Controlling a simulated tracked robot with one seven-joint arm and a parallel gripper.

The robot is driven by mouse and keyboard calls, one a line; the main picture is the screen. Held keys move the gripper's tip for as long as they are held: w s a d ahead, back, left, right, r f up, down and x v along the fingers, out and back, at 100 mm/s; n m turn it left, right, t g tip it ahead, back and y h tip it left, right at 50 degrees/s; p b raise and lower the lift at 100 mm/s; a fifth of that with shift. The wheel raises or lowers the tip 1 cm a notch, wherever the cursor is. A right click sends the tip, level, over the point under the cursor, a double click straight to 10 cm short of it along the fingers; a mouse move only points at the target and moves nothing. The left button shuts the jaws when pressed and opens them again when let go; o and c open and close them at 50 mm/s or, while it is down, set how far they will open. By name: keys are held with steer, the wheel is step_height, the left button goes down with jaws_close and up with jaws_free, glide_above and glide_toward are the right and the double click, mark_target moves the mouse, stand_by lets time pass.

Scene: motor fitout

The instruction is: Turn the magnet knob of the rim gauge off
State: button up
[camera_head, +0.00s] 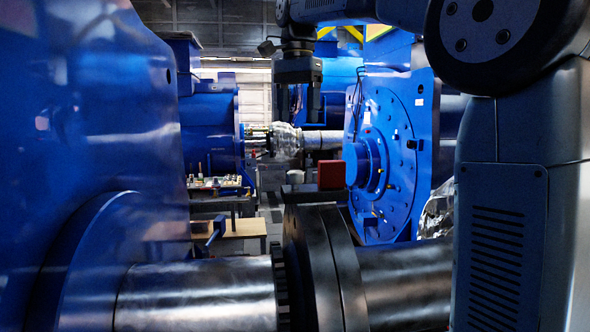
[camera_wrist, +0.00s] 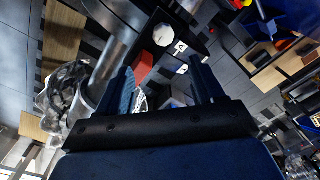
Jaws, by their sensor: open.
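My gripper (camera_head: 298,103) hangs above the coupling, pointing down, with its two fingers apart and nothing between them. In the wrist view its open fingers (camera_wrist: 164,88) frame the area below. A red block (camera_head: 332,175) stands just behind the top of the dark coupling rim (camera_head: 318,245), below and slightly right of my gripper. It also shows in the wrist view (camera_wrist: 143,66), beside the left finger. A white many-sided piece (camera_wrist: 164,35) lies beyond the fingertips, near small white labels (camera_wrist: 181,47). I cannot make out the rim gauge's knob or its setting.
A steel shaft (camera_head: 195,292) runs across the front. A large blue housing (camera_head: 100,110) fills the left, and a blue motor end (camera_head: 392,150) stands at right. A workbench (camera_head: 240,229) stands behind. Crumpled foil (camera_wrist: 66,88) is left in the wrist view.

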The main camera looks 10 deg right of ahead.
mark_target(295, 180)
steer(key=f, duration=1.3)
steer(key=shift+w+a+f, duration=0.15)
steer(key=shift+w+a, duration=0.15)
steer(key=shift+w, duration=0.05)
steer(key=c, duration=1.1)
